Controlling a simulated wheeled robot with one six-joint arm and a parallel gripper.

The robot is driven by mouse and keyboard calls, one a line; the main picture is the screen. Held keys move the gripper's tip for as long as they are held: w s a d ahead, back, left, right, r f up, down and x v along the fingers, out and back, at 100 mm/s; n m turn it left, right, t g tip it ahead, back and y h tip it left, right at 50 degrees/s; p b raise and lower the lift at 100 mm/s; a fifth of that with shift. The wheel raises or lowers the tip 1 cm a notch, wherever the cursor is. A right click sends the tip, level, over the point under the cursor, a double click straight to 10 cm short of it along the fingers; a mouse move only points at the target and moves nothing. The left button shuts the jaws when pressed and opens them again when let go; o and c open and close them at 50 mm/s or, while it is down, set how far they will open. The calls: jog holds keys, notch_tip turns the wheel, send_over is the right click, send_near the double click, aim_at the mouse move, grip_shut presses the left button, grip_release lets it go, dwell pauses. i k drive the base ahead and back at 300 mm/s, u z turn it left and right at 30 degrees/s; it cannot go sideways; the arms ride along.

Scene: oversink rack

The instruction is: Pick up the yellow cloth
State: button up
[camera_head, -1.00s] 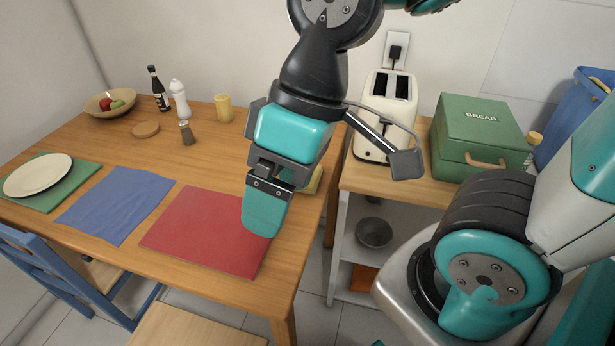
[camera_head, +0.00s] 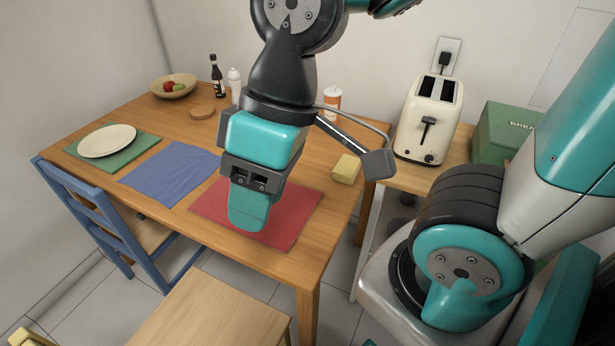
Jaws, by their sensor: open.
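A small pale yellow block-like item (camera_head: 346,168), perhaps the yellow cloth folded up, lies on the right end of the wooden table, near its edge. I cannot tell for certain whether it is cloth. My gripper (camera_head: 249,213) points down over the red placemat (camera_head: 290,215), to the left of the yellow item and apart from it. It is open, with nothing seen in it; one finger mostly hides the other. Part of the red placemat is hidden behind my gripper.
Blue (camera_head: 172,172) and green (camera_head: 140,155) placemats lie to the left, a plate (camera_head: 107,141) on the green one. An orange-and-white bottle (camera_head: 332,100) stands behind the yellow item. A toaster (camera_head: 428,120) and green bread box (camera_head: 505,130) are right. A blue chair (camera_head: 95,205) and wooden seat (camera_head: 215,310) stand in front.

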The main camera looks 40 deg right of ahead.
aim_at(347, 170)
jog(key=u, duration=0.8)
jog(key=k, duration=1.15)
jog(key=z, duration=0.65)
jog(key=i, duration=1)
